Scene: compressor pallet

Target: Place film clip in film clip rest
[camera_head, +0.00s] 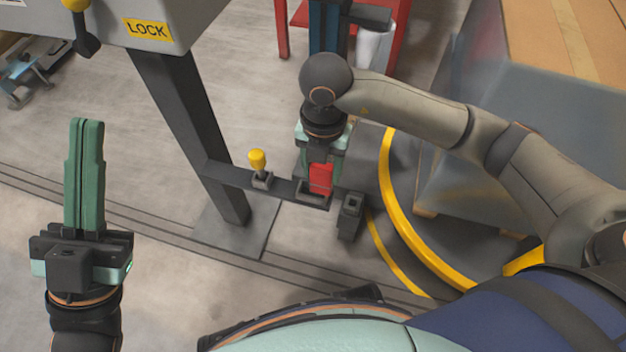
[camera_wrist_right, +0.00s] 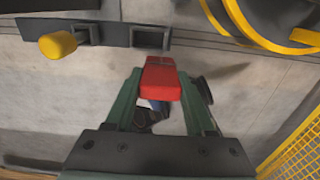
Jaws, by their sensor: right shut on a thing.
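The film clip, a red block (camera_head: 320,179), is between the fingers of my right gripper (camera_head: 323,160), which is shut on it. In the right wrist view the red clip (camera_wrist_right: 161,79) sits between the green fingertips (camera_wrist_right: 160,85). An open square holder (camera_head: 313,199), probably the film clip rest, is at the end of a dark bar. In the head view the clip is just above it; whether they touch I cannot tell. In the wrist view the holder (camera_wrist_right: 150,38) looks empty and apart from the clip. My left gripper (camera_head: 87,124) is shut and empty at the left.
A yellow-knobbed piece (camera_head: 257,160) stands on the bar beside the holder. A dark bracket (camera_head: 350,215) is just right of the holder. A dark post (camera_head: 190,125) rises at the left. A curved yellow rail (camera_head: 395,215) and a wrapped pallet load (camera_head: 540,140) are at the right.

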